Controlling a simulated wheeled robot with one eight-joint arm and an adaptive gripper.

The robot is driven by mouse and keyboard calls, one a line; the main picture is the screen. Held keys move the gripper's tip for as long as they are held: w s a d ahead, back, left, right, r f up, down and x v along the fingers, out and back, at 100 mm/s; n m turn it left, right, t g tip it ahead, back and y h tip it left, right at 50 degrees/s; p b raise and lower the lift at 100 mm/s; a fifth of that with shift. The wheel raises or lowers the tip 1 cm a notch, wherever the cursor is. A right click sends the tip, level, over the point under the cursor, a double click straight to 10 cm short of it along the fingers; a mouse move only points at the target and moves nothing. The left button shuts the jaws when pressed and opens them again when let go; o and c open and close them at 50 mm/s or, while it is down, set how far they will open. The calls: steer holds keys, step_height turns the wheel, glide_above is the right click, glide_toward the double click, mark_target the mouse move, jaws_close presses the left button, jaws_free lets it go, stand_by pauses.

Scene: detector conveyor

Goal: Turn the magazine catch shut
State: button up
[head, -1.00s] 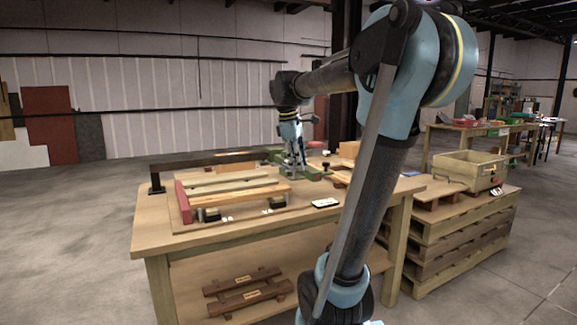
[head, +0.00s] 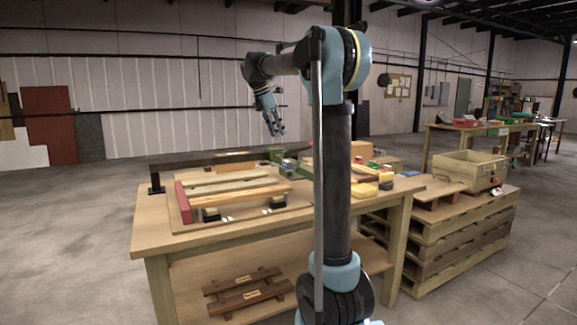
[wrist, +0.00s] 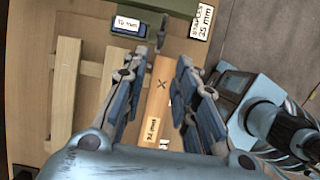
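My gripper (head: 274,132) hangs above the workbench with its fingers apart and nothing between them. The wrist view shows the same open fingers (wrist: 165,95) above the bench. A green device (head: 285,157) stands towards the back of the bench, below and right of my gripper. I cannot tell whether that piece is the magazine catch, or how the catch is turned. My arm hides part of the bench.
Wooden rails (head: 238,187) and a red end block (head: 183,203) lie on the bench (head: 170,242). A wooden crate (head: 468,171) stands on stacked pallets farther right. The wrist view shows a white "25 mm" label (wrist: 202,22).

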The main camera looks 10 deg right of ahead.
steer(key=x, duration=1.5)
steer(key=shift+d+f, duration=0.1)
steer(key=shift+f, duration=0.15)
